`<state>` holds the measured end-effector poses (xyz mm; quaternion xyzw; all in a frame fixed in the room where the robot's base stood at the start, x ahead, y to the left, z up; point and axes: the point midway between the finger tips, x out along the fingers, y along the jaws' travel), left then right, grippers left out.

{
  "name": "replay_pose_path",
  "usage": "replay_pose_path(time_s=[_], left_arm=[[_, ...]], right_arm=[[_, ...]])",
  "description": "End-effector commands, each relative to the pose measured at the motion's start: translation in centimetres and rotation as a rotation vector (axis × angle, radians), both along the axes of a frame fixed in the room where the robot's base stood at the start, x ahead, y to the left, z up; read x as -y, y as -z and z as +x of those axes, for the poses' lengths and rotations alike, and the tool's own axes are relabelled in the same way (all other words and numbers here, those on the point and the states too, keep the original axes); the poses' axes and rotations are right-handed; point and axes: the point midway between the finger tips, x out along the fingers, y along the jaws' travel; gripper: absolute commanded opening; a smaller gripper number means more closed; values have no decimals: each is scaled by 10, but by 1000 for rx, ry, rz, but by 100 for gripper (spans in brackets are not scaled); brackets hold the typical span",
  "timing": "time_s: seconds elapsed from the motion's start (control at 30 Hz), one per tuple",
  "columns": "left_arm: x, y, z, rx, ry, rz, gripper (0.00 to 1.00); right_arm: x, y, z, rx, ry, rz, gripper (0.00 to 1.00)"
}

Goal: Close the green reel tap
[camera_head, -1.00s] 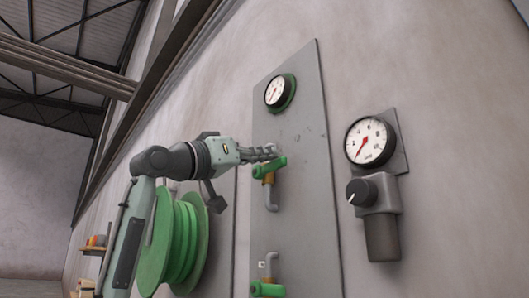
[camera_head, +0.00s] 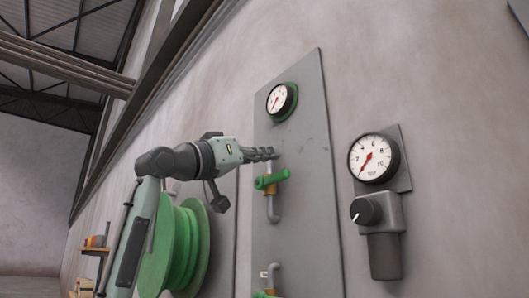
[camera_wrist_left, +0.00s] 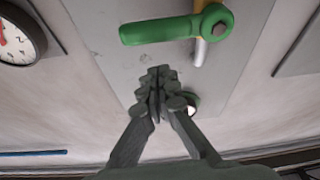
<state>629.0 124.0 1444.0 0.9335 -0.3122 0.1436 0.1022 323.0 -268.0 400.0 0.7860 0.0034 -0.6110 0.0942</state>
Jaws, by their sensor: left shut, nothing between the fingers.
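A tap with a green lever handle (camera_head: 273,179) sits on the grey wall panel, with a brass body and a grey pipe bending down. The lever slants, its right end higher. In the left wrist view the green lever (camera_wrist_left: 165,29) lies across the top. My left gripper (camera_head: 273,153) is shut and empty, just above the lever and apart from it. Its fingers (camera_wrist_left: 157,88) also show shut in the left wrist view, with a gap to the lever. A second green-handled tap (camera_head: 264,295) is cut off at the bottom edge. My right gripper is out of view.
A green hose reel (camera_head: 183,245) hangs left of the panel (camera_head: 297,215), below my left arm. A green-rimmed gauge (camera_head: 281,101) is above the tap. To the right are another gauge (camera_head: 374,158) and a regulator with a black knob (camera_head: 366,210).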

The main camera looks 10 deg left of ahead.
Motion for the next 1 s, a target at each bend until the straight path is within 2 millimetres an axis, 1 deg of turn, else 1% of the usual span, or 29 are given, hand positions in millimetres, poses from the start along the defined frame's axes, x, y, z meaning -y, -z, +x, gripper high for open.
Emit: replay_pose_path(time_s=[0.03,0.33,0.37,0.53,0.8,0.9,1.0], left_arm=[[1,-4,2,-2,1,0,0],[5,-17,8,-2,0,0,0],[1,-11,4,-1,-2,0,0],[-11,-3,-12,-1,-2,0,0],[-39,12,-47,1,-3,1,0],[-46,16,-57,1,-2,0,0],[-52,19,-63,-1,-1,-1,0]], right_arm=[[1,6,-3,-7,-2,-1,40],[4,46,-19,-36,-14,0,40],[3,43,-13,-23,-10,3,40],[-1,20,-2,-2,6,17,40],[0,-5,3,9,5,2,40],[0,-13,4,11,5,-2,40],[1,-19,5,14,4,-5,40]])
